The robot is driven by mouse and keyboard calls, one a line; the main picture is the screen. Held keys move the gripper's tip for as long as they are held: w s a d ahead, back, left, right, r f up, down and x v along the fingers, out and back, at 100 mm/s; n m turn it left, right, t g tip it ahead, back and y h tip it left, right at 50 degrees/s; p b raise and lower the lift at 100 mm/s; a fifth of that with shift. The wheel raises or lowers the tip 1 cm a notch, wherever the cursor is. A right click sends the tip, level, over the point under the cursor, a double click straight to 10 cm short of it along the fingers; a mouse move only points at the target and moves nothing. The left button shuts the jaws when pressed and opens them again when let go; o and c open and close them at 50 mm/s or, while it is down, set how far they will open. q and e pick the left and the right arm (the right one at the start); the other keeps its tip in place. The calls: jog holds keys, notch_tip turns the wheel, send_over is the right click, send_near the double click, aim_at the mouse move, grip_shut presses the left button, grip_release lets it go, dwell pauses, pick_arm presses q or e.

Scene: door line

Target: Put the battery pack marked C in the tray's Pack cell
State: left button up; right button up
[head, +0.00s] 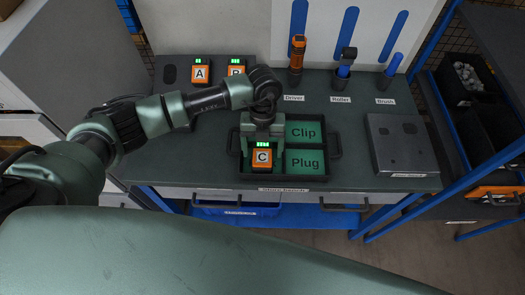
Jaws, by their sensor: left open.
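The battery pack marked C (262,157), orange and black with green lights on top, is at the left part of the black tray (286,184). It covers that cell, so the cell's label is hidden. The cells marked Clip (304,131) and Plug (305,162) on the right of the tray are empty. My left gripper (262,140) is open, directly over pack C, with its fingers at the pack's two sides. I cannot tell whether they touch it. My right gripper is not in view.
Packs A (201,72) and B (237,70) stand at the back left of the bench. A grey box (402,144) lies to the right.

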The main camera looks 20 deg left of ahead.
aim_at(263, 148)
pick_arm(q)
notch_tip(263, 148, up, 11)
jog(key=w+b, duration=0.1)
jog(key=b, duration=0.2)
jog(key=shift+w+a+f, duration=0.15)
jog(key=shift+a, duration=0.05)
dwell(0.8)
jog(key=shift+a, duration=0.1)
